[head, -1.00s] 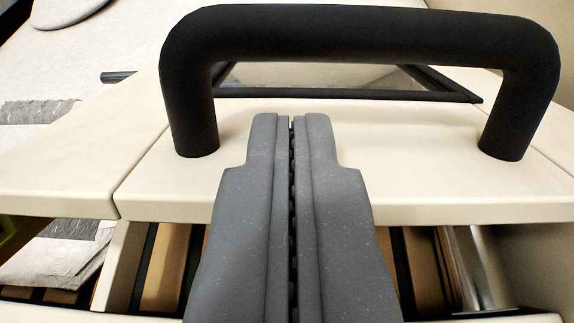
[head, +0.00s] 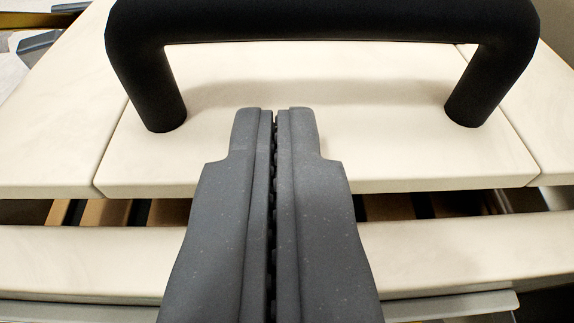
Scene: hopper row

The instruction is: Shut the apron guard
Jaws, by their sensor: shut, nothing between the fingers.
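The apron guard (head: 320,150) is a cream panel with a thick black bar handle (head: 320,22) on it, spanning the upper part of the head view. A narrow dark gap shows between the guard's near edge and a cream ledge (head: 450,250) in front of it. My gripper (head: 275,112) is shut and empty. Its grey fingertips overlap the guard's face in the picture, below the handle and between its two posts. I cannot tell whether they touch the panel. The fingers hide the middle of the gap.
Cream side panels flank the guard at left (head: 60,120) and right (head: 552,100). Tan and dark slats (head: 105,212) show inside the gap. A grey strip (head: 450,305) runs below the ledge.

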